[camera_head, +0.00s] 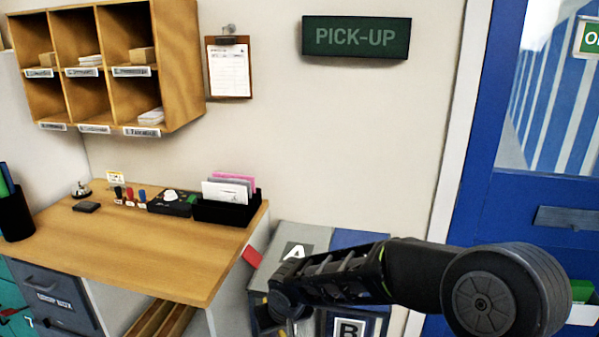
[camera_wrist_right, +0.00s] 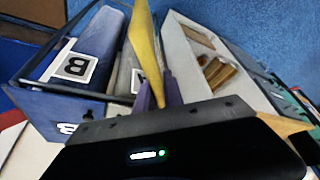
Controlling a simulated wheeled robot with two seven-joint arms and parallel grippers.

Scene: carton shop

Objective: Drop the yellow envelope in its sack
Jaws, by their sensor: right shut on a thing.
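The yellow envelope (camera_wrist_right: 146,45) shows edge-on in the right wrist view, pinched between the fingers of my right gripper (camera_wrist_right: 160,92). In the head view the envelope is hidden, and my right arm reaches left and down, with the right gripper (camera_head: 287,303) low in front of the sacks. A grey sack with an A label (camera_head: 292,248) and a blue sack with a B label (camera_head: 348,327) stand against the wall, partly behind my arm. In the wrist view the blue B sack (camera_wrist_right: 45,98) lies left of the envelope. My left gripper is out of view.
A wooden-topped counter (camera_head: 140,250) stands left of the sacks, with a black card holder (camera_head: 228,209) near its right end. A red tag (camera_head: 251,256) is by its side. A blue door (camera_head: 530,215) is at the right. Pigeonholes (camera_head: 110,70) hang above.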

